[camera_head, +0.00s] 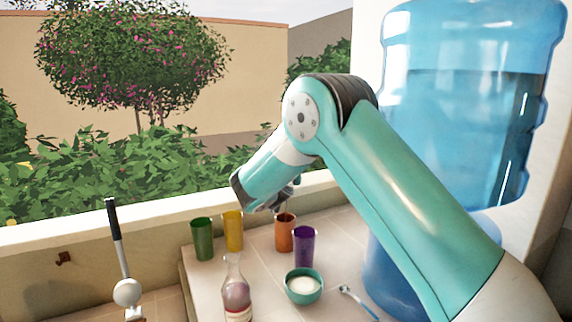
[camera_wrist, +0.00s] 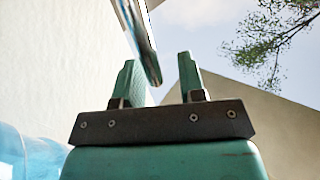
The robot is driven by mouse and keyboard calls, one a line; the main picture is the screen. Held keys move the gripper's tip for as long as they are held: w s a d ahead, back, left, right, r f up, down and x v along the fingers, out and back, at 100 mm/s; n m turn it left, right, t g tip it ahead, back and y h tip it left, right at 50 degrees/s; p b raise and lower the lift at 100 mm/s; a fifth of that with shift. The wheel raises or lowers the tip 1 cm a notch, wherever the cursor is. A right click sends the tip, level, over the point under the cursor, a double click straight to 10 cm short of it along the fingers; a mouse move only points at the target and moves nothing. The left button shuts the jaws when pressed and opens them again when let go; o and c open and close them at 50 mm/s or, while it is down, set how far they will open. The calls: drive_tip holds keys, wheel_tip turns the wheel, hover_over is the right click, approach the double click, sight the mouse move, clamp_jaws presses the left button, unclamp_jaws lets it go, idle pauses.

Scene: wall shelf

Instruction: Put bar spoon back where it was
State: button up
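My gripper (camera_wrist: 160,60) has its two fingers well apart in the wrist view, with nothing clearly held between them. In the head view its end is mostly hidden behind my arm, above the cups. I cannot identify the bar spoon for certain. A small slender utensil with a pale, bluish end (camera_head: 352,298) lies on the tiled counter right of the teal bowl. A long tool with a black handle (camera_head: 114,218) and a white round part stands at the far left. In the wrist view a long dark thing with a rounded end shows behind the fingers; I cannot tell what it is.
Green (camera_head: 202,240), yellow (camera_head: 233,231), orange (camera_head: 285,232) and purple (camera_head: 304,247) cups stand on the counter (camera_head: 262,261). A bottle (camera_head: 236,293) and a teal bowl (camera_head: 304,296) with white contents stand nearer. A large blue water jug (camera_head: 462,130) stands at right.

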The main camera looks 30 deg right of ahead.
drive_tip(key=shift+s+a+f+b, duration=0.1)
drive_tip(key=shift+s+a+b, duration=0.25)
drive_tip(key=shift+a+b, duration=0.05)
drive_tip(key=s+a+f+n+g+y+b, duration=0.25)
drive_tip(key=s+a+f+g+y, duration=0.2)
drive_tip(key=s, duration=0.55)
drive_tip(key=s+a+f+n+g+y+b, duration=0.1)
drive_tip(key=s+a+f+g+y+b, duration=0.25)
drive_tip(key=s+a, duration=0.45)
drive_tip(key=s+a+n+g+y, duration=0.3)
drive_tip(key=s+a+n, duration=0.1)
drive_tip(key=s, duration=0.9)
drive_tip(key=s+a+n+g+y, duration=0.3)
drive_tip(key=s+n, duration=0.4)
drive_tip(key=s, duration=0.6)
drive_tip(key=shift+a+f+g+y, duration=0.2)
drive_tip(key=shift+a+g+y, duration=0.15)
drive_tip(key=shift+a, duration=0.3)
